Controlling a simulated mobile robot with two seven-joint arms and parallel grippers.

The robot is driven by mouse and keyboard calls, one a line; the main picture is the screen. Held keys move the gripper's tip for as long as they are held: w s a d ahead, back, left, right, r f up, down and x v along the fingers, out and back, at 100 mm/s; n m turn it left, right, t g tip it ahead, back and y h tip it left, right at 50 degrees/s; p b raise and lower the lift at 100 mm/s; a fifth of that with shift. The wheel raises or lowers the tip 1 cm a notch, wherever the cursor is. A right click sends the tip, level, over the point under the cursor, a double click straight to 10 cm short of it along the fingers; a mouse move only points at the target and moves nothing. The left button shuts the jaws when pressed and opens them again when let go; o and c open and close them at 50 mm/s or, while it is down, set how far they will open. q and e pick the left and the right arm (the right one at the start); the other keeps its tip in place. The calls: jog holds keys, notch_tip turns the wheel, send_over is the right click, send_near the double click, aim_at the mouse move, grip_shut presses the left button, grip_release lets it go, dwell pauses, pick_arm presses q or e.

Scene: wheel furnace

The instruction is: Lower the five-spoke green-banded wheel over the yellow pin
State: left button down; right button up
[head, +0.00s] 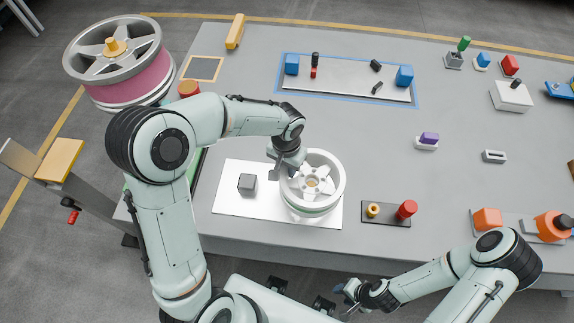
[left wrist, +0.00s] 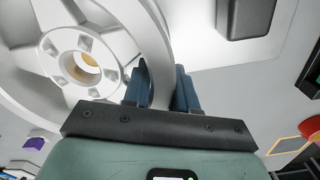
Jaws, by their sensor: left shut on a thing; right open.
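The five-spoke wheel (head: 334,187) is pale grey-white with a green band low on its side, above the white plate (head: 232,202). My left gripper (head: 284,172) is shut on the wheel's left rim; in the left wrist view the blue fingers (left wrist: 160,88) straddle the rim wall of the wheel (left wrist: 128,30). Something yellow, apparently the yellow pin (left wrist: 90,60), shows through the hub hole; the rest of it is hidden. I cannot tell how high the wheel is above the plate. My right gripper (head: 347,292) is open and empty at the table's front edge.
A grey block (head: 247,184) stands on the plate left of the wheel. A dark base (head: 388,220) with a yellow ring (head: 373,210) and red cylinder (head: 407,210) lies to the right. A large pink-banded wheel (head: 128,85) is at upper left. The table's middle is mostly clear.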

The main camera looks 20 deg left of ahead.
pick_arm(q)
jog(key=shift+f+b, duration=1.6)
jog(key=shift+f, duration=0.85)
pick_arm(e)
jog(key=shift+s+f, duration=0.35)
jog(key=shift+f, duration=0.3)
jog(key=shift+s+f, duration=0.4)
jog(key=shift+f, duration=0.25)
jog(key=shift+s+f, duration=0.35)
jog(key=shift+f, duration=0.3)
pick_arm(q)
jog(key=shift+c, duration=1.4)
grip_release()
jog(key=shift+f, duration=0.1)
